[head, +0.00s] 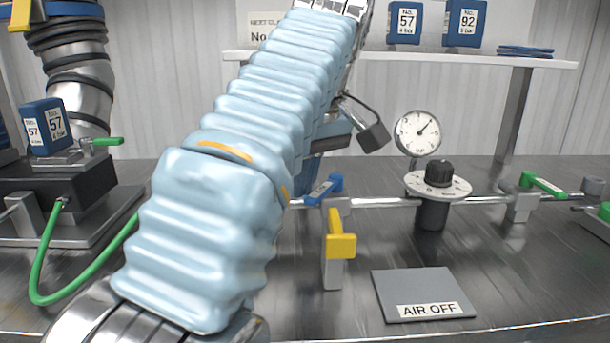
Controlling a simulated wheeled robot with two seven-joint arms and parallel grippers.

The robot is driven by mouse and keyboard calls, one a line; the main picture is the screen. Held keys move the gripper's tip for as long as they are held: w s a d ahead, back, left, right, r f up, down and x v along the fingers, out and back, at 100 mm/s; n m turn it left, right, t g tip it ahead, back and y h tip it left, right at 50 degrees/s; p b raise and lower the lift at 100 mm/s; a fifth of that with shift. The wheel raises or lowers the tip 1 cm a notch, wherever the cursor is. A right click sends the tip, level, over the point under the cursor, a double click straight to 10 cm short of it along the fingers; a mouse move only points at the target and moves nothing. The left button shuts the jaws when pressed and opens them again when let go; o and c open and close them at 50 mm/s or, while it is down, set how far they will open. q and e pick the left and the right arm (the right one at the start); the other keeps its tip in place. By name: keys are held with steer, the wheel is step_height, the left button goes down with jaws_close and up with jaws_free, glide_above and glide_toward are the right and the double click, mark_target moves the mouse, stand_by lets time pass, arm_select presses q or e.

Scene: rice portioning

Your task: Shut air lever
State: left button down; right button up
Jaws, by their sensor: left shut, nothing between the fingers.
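A metal air pipe (385,202) runs left to right above the bench. At its left end is a small lever with a blue, labelled handle (323,190); the label is too small to read. A yellow lever (341,245) stands on a metal post in front. A green lever (543,183) sits on a valve at the right end. No label tells me which is the air lever. My left arm crosses the middle, and my left gripper (316,168) is mostly hidden behind it, shut and empty, near the blue handle. Contact cannot be told. My right gripper is not in view.
A pressure gauge (417,133) and a black dial knob (439,174) stand on the pipe. A grey "AIR OFF" plate (423,292) lies in front. A dark box (60,195) with a green hose stands left. A shelf (450,60) holding blue boxes spans the back.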

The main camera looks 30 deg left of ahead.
mark_target(316, 194)
arm_select(q)
steer(key=shift+s+d+p, duration=0.2)
steer(key=shift+d+p, duration=0.1)
steer(key=shift+d, duration=0.75)
steer(key=p+v, duration=0.1)
steer(key=p, duration=0.1)
steer(key=p+v, duration=0.2)
steer(key=shift+w+d+r+p, duration=0.15)
steer(key=shift+w+d+p, duration=0.05)
steer(key=shift+d+p, duration=0.1)
steer(key=shift+s+a+r, duration=0.1)
steer(key=shift+a+r, duration=0.1)
steer(key=shift+r, duration=0.75)
steer(key=shift+s+a+r, duration=0.1)
steer(key=shift+a+r, duration=0.15)
steer(key=shift+r, duration=0.65)
